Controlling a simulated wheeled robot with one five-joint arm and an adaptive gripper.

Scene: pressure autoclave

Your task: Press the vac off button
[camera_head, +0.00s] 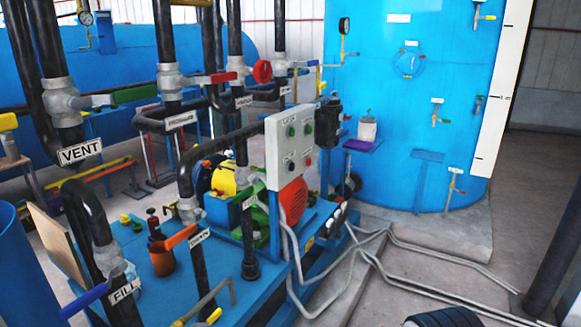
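A light grey control box (272,151) stands on the blue pump skid near the middle of the view. Its front face carries a small group of round buttons. Two green buttons (291,131) are in the upper row. A red button (307,162) is at the lower right, with a darker button (291,166) to its left. The lettering by the buttons is too small to read, so I cannot tell which is vac off. My gripper is not clearly seen; only a dark ribbed part shows at the bottom edge, right of centre, apart from the box.
A tall blue tank (385,110) stands behind the box. Pipes with coloured valve handles, including a VENT pipe (80,153), crowd the left side. Grey conduits (440,248) run along the floor to the right. Open floor lies at the lower right, beside a dark post (553,262).

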